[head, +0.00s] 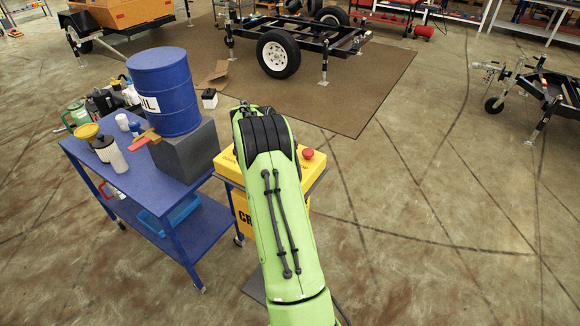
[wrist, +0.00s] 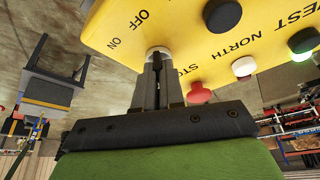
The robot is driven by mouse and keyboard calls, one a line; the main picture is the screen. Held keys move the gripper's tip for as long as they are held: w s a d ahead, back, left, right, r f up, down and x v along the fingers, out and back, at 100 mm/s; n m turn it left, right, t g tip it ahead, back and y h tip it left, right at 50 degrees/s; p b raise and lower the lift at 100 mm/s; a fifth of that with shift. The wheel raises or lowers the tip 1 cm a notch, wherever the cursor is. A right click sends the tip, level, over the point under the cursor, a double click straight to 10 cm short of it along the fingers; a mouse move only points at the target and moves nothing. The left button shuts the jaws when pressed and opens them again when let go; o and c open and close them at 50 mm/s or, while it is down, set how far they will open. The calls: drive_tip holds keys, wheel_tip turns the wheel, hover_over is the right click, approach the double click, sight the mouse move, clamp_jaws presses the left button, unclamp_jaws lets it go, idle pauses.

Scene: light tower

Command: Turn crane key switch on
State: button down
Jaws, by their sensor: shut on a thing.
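The yellow crane control box (head: 313,174) stands behind and partly under my green arm in the head view. It fills the top of the wrist view (wrist: 185,25), seen upside down, with OFF and ON printed beside the key switch (wrist: 158,50). My gripper (wrist: 158,62) is shut on the key at this switch, its fingertips right at the round metal collar. The key is mostly hidden between the fingers, so I cannot tell its exact angle. In the head view my gripper is hidden behind my arm.
A red button (head: 308,153) sits on the box, and a white button (wrist: 243,67) and black ones (wrist: 223,14) are near my fingers. A blue cart (head: 135,180) with a blue drum (head: 165,95) and bottles stands close to the left.

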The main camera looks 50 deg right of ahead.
drive_tip(key=shift+f, duration=0.1)
drive_tip(key=c, duration=1.2)
unclamp_jaws()
drive_tip(key=shift+c, duration=0.2)
drive_tip(key=p+v, duration=0.2)
drive_tip(key=v, duration=1.4)
drive_tip(key=shift+d, duration=0.1)
